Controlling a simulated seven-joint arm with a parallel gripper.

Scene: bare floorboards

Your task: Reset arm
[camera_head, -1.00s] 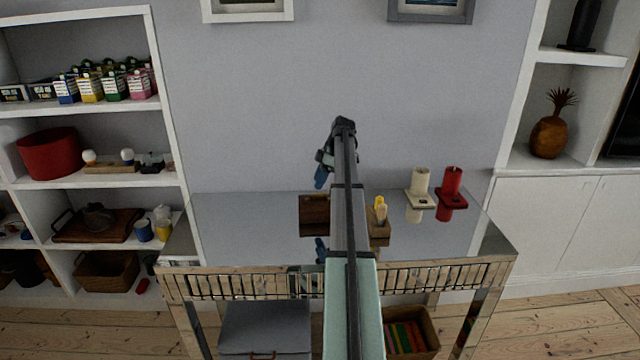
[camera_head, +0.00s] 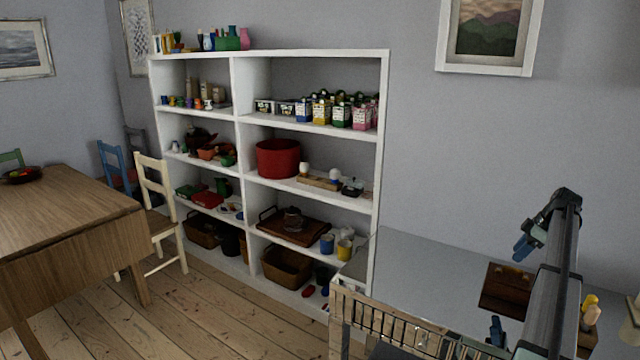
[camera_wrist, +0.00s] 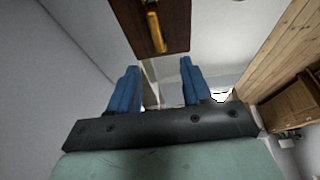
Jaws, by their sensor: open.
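My gripper (camera_wrist: 160,85) shows in the wrist view with its two blue fingers apart and nothing between them. In the head view it (camera_head: 524,246) is at the far right, held above the grey reflective table (camera_head: 420,265). A dark brown wooden box or block (camera_head: 507,289) lies on the table below and near the gripper, apart from it. The brown piece with a yellow item (camera_wrist: 155,30) also shows at the top of the wrist view, beyond the fingertips.
A small yellow-topped object (camera_head: 590,312) stands right of my arm. A white shelf unit (camera_head: 384,150) full of goods stands left of the table. A wooden dining table (camera_head: 60,225) and a cream chair (camera_head: 158,205) are at the left. Open floorboards (camera_head: 190,310) lie between.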

